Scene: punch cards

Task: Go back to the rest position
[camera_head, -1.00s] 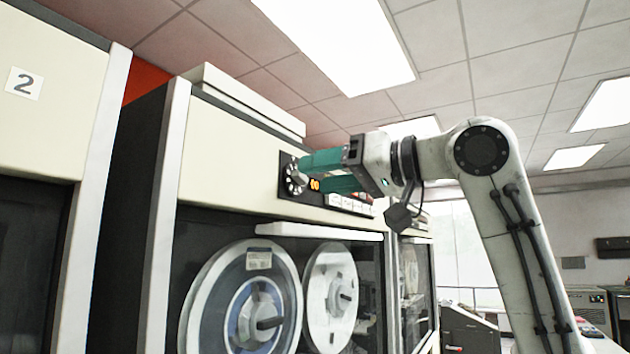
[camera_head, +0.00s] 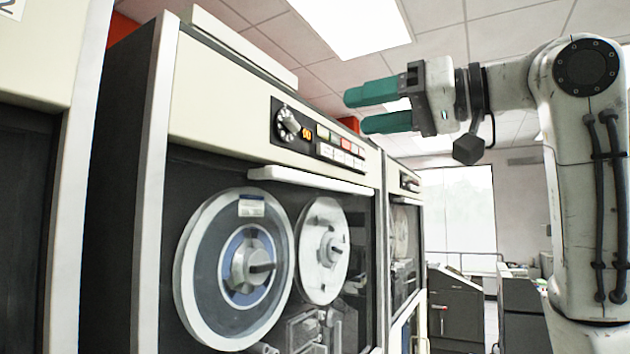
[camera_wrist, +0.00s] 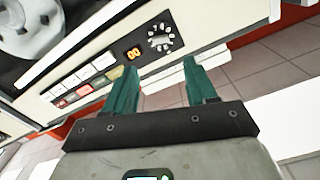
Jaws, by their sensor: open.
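My gripper (camera_head: 375,108) is open and empty, with two teal fingers apart. In the head view it hangs in the air to the right of a tape cabinet's control panel (camera_head: 318,138), clear of it. The panel has a round silver knob (camera_head: 289,125), a small lit orange display (camera_head: 307,133) and a row of coloured and white buttons (camera_head: 342,149). In the wrist view my gripper (camera_wrist: 160,78) points toward the cabinet. The knob's dial (camera_wrist: 162,38) and the orange display (camera_wrist: 133,54) show beyond the fingertips, with nothing between the fingers.
The cabinet holds two tape reels (camera_head: 236,270) behind its front. Another cabinet (camera_head: 32,200) stands at the left edge, and a further one (camera_head: 405,240) stands behind. Dark, low units (camera_head: 453,305) stand at the back right. The air around my gripper looks free.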

